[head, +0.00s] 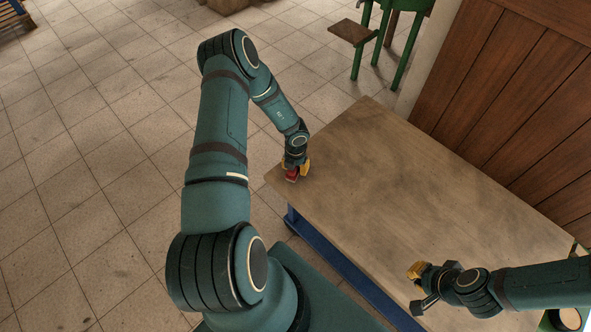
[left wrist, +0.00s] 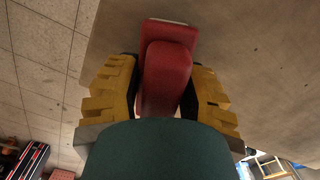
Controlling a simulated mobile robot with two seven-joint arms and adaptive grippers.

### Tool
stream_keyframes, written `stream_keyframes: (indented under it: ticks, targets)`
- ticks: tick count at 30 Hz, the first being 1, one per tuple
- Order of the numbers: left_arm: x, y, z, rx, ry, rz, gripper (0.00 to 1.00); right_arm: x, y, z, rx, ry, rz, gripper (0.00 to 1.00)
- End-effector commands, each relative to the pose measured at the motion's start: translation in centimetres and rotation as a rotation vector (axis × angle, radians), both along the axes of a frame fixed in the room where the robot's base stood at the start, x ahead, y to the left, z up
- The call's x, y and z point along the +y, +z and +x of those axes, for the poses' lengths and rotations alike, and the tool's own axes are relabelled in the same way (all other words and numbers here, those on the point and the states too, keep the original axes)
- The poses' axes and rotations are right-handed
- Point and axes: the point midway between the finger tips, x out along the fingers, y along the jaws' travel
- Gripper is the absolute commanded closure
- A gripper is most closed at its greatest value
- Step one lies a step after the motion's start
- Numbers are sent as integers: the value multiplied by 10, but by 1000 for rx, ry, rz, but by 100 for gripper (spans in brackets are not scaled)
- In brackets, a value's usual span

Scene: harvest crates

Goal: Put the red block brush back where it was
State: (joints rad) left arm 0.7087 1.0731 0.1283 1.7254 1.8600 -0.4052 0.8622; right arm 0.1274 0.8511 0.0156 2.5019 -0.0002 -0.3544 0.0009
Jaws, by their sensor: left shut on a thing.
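The red block brush (head: 292,176) is at the left corner of the wooden table (head: 400,170) in the head view. My left gripper (head: 297,168) is shut on it. In the left wrist view the brush (left wrist: 167,70) sits between the two yellow fingers of my left gripper (left wrist: 165,88), with a thin pale edge at its far end. I cannot tell whether the brush touches the tabletop. My right gripper (head: 419,287) is over the table's near right part, its fingers apart and nothing visible between them.
The tabletop is bare across the middle. A wooden panelled wall (head: 510,90) runs along the table's far right side. A green-legged stool (head: 355,35) stands behind. Tiled floor (head: 110,130) lies to the left. A round-topped item (head: 570,318) is at the bottom right.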

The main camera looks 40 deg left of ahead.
Motion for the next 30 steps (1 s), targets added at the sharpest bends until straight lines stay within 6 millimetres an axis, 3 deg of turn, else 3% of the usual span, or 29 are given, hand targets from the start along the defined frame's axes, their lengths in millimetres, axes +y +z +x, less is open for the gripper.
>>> stream_keyframes:
  ticks: [2, 13, 14, 15, 16, 26, 30]
  targets:
    - [0, -10, 0, 0, -1, -1, 93, 0, -4, 1, -2, -1, 0, 100]
    - [0, -13, 0, 0, -1, -1, 93, 0, -5, 1, -2, -1, 0, 100]
    - [0, -13, 0, 0, -1, -1, 53, 0, -5, 1, -3, -1, 0, 100]
    - [0, -13, 0, 0, -1, 0, 39, 0, -5, 1, -2, -1, 0, 100]
    - [0, -13, 0, 0, -1, 0, 33, 0, -5, 1, -3, -1, 0, 100]
    - [0, -11, 0, 0, -1, 0, 33, 0, -4, 1, -2, -1, 0, 100]
    - [0, 2, 0, -1, 0, 0, 33, 0, 1, 0, -1, 0, 0, 100]
